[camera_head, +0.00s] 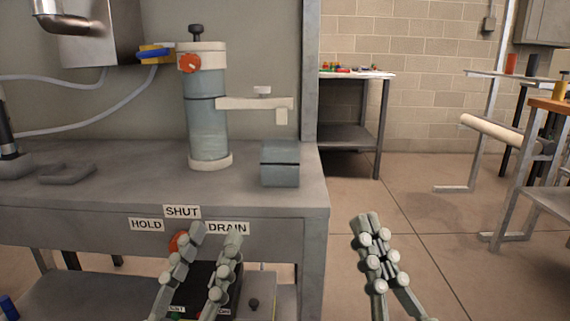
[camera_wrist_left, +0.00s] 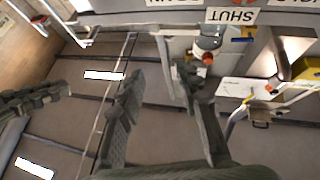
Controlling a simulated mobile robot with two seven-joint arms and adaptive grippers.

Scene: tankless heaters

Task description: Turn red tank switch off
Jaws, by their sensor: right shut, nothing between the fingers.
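A round red knob (camera_head: 178,242) sits below the bench edge, under the SHUT label (camera_head: 182,211) and between the HOLD label (camera_head: 147,225) and the DRAIN label (camera_head: 228,228). My left gripper (camera_head: 214,232) is open in front of it, and one finger partly covers the knob. In the left wrist view a small red part (camera_wrist_left: 207,58) shows close to one finger of my left gripper (camera_wrist_left: 160,88); I cannot tell whether they touch. My right gripper (camera_head: 366,222) is shut and empty, right of the bench.
The grey bench (camera_head: 110,160) carries a small grey box (camera_head: 280,163) at its right end. A dark box stands below the bench edge behind my left fingers. A side table (camera_head: 350,75) stands farther back.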

